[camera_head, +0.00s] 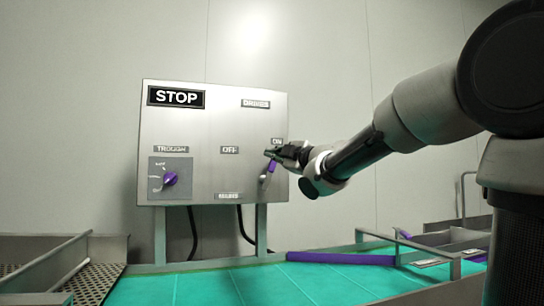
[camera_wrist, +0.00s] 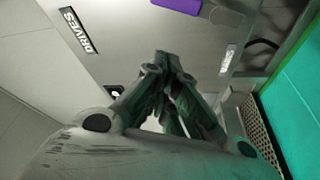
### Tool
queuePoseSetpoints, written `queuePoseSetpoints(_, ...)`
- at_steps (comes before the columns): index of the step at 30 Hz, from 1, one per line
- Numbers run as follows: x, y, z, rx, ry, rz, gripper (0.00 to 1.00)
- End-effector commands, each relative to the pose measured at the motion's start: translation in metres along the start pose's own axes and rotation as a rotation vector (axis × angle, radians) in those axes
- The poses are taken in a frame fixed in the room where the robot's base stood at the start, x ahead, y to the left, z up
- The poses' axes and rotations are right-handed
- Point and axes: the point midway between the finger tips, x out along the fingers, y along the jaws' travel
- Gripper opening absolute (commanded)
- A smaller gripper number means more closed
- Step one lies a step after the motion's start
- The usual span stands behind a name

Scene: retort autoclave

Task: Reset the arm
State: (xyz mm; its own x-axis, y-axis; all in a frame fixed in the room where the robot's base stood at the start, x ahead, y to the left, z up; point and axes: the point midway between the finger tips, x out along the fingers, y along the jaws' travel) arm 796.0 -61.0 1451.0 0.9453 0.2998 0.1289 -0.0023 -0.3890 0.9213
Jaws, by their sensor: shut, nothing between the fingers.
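My arm reaches in from the right in the head view. My gripper (camera_head: 270,154) is shut and empty at the right side of the grey control panel (camera_head: 215,115), close to the "ON" label (camera_head: 277,141). A lever with a purple grip (camera_head: 271,166) shows just below the fingertips; I cannot tell whether they touch it. In the wrist view my gripper (camera_wrist: 163,58) has its fingers together, and the purple grip (camera_wrist: 178,5) is at the top edge, apart from the fingertips in the picture.
The panel carries a "STOP" label (camera_head: 176,97) and a purple knob (camera_head: 169,179) at lower left. Below lies a green belt (camera_head: 250,285) with metal rails and a purple bar (camera_head: 340,258). A perforated tray (camera_head: 95,284) is at the left. The wall space above the arm is clear.

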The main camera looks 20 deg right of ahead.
Motion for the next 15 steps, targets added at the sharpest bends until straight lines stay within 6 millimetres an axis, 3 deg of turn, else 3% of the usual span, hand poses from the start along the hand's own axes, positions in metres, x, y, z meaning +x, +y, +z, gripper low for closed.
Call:
queuePoseSetpoints(12, 0.0, 0.0, 0.0, 0.006, 0.0, 0.0, 0.0)
queuePoseSetpoints(15, 0.0, -0.009, 0.013, 0.065, -0.054, -0.035, 0.0)
